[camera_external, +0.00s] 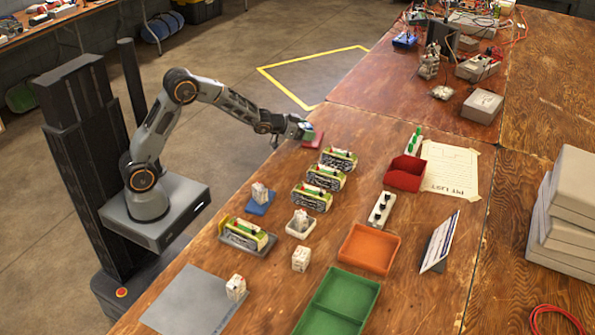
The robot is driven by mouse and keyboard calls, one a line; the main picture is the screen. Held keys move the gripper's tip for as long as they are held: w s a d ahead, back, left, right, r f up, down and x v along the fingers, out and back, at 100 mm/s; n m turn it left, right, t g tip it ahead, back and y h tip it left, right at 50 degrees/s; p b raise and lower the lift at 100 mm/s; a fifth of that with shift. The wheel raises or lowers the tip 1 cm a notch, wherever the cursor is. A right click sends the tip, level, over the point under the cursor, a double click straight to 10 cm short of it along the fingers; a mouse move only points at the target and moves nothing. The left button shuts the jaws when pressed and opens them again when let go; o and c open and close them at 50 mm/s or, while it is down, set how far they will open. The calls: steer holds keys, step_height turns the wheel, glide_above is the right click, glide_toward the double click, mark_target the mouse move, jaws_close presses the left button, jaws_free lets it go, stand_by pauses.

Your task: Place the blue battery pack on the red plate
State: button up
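The red plate (313,139) lies near the table's left edge, at the far end of the row of boards. My gripper (303,130) is at its left edge, low and close to the plate. A small blue-green patch (307,125) shows at the gripper's tip, beside or over the plate. It may be the blue battery pack, but it is too small to tell. The fingers are too small to show whether they are open or shut on it. Whether the patch touches the plate is not clear.
White packs stand on the blue plate (259,207), the white plate (301,228), bare table and grey mat (190,301). Several green-topped boards (325,180) lie nearby. A red bin (406,174), orange tray (369,250) and green tray (338,301) stand to the right.

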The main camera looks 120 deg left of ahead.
steer(key=shift+s+d+r, duration=0.1)
steer(key=shift+s+r, duration=0.05)
steer(key=shift+r, duration=0.15)
steer(key=p+v, duration=0.2)
steer(key=v, duration=1)
steer(key=w+d+r+m+g+h, duration=0.1)
steer(key=w+d+m+h, duration=0.15)
steer(key=d, duration=0.85)
steer(key=w+d+m+g+h, duration=0.15)
steer(key=w+d, duration=0.25)
steer(key=d, duration=0.6)
steer(key=s+d+m+g+h, duration=0.2)
steer(key=s+d, duration=0.3)
steer(key=d, duration=0.5)
steer(key=s+d+m+g+h, duration=0.2)
steer(key=s+d+m+h, duration=0.1)
steer(key=d, duration=0.8)
steer(key=shift+s, duration=0.9)
steer(key=shift+r, duration=0.1)
